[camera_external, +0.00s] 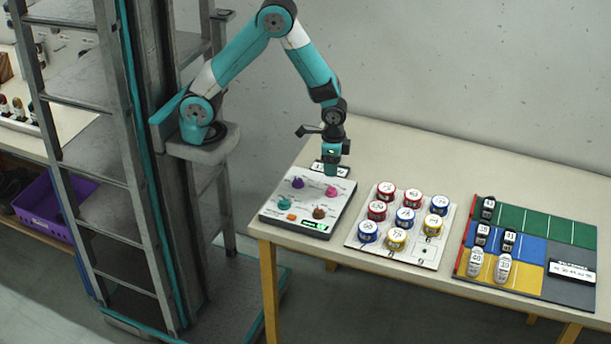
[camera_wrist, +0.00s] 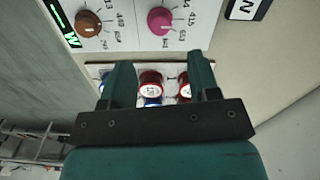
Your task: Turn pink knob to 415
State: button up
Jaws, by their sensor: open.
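The pink knob (camera_external: 331,191) sits at the back right of a white control panel (camera_external: 296,217). In the wrist view the pink knob (camera_wrist: 161,20) is round with a pale mark, and numbers including 415 are printed beside it. I cannot tell exactly which number the mark points to. My gripper (camera_external: 332,173) hangs above the panel's back right part, close to the pink knob in the picture. In the wrist view my gripper (camera_wrist: 158,62) has its two dark green fingers spread apart with nothing held between them. The knob shows beyond the fingertips, not between them.
A brown knob (camera_external: 319,212), purple knob (camera_external: 298,182) and teal knob (camera_external: 257,203) stand on the same panel, with an orange button (camera_external: 291,217) and green display (camera_external: 313,225). A white board (camera_external: 431,254) with several round tins is to the right, then a coloured shoe board (camera_external: 572,231).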

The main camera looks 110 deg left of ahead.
notch_tip(320, 180, up, 9)
jog(key=shift+r, duration=0.2)
dwell(0.4)
jog(key=s+a+r+n+y, duration=0.2)
jog(key=s+r, duration=0.3)
jog(key=s, duration=0.4)
jog(key=s+a+r+n+y, duration=0.2)
jog(key=s+r+n, duration=0.1)
jog(key=s, duration=0.7)
jog(key=shift+a+r, duration=0.3)
jog(key=shift+r, duration=0.55)
jog(key=shift+w, duration=0.1)
dwell(1.1)
